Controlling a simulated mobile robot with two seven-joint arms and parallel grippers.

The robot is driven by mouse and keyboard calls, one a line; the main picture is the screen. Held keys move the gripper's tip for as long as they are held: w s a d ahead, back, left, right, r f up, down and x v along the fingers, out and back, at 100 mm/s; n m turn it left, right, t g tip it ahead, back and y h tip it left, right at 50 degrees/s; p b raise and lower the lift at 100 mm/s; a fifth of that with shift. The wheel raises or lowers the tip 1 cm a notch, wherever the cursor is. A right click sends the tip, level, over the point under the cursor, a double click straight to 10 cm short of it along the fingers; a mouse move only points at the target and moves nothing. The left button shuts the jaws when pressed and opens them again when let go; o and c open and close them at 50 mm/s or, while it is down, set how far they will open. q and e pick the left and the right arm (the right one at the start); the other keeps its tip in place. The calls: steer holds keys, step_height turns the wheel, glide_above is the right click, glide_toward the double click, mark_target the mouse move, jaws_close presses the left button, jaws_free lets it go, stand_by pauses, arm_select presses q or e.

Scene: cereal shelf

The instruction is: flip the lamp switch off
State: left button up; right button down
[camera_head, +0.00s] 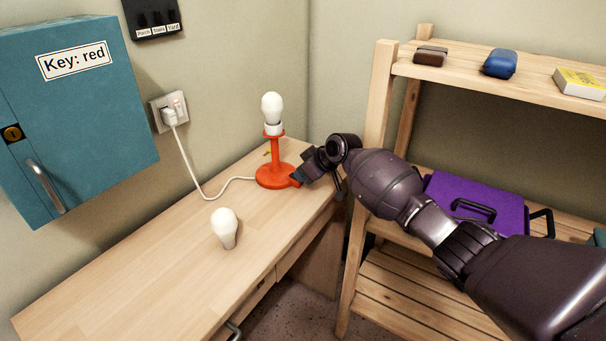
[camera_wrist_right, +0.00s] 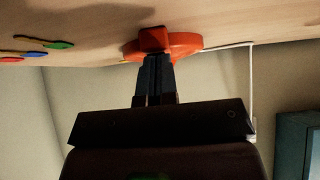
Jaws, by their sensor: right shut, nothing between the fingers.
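The orange-red lamp (camera_head: 273,152) stands at the far end of the wooden desk, with a white bulb (camera_head: 271,108) on top. In the right wrist view, which looks upside down, its round base (camera_wrist_right: 187,45) shows with a red block (camera_wrist_right: 153,39) that looks like the switch. My right gripper (camera_head: 297,177) is shut and empty, its fingertips right at the block on the base's right side. In the wrist view the shut fingertips (camera_wrist_right: 155,58) overlap the block; contact cannot be told. My left gripper is out of view.
A loose white bulb (camera_head: 225,228) stands on the desk (camera_head: 130,285). The lamp's white cord runs to a wall outlet (camera_head: 169,111). A teal key cabinet (camera_head: 90,130) hangs at left. A wooden shelf (camera_head: 378,100) with a purple case (camera_head: 480,200) stands at right.

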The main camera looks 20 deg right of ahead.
steer(key=shift+r+p, duration=0.3)
steer(key=shift+r, duration=0.5)
steer(key=shift+f, duration=0.1)
steer(key=p+v, duration=0.2)
steer(key=v, duration=0.5)
steer(key=shift+s+d+r, duration=0.15)
steer(key=shift+r, duration=0.1)
steer(key=shift+s+f, duration=0.1)
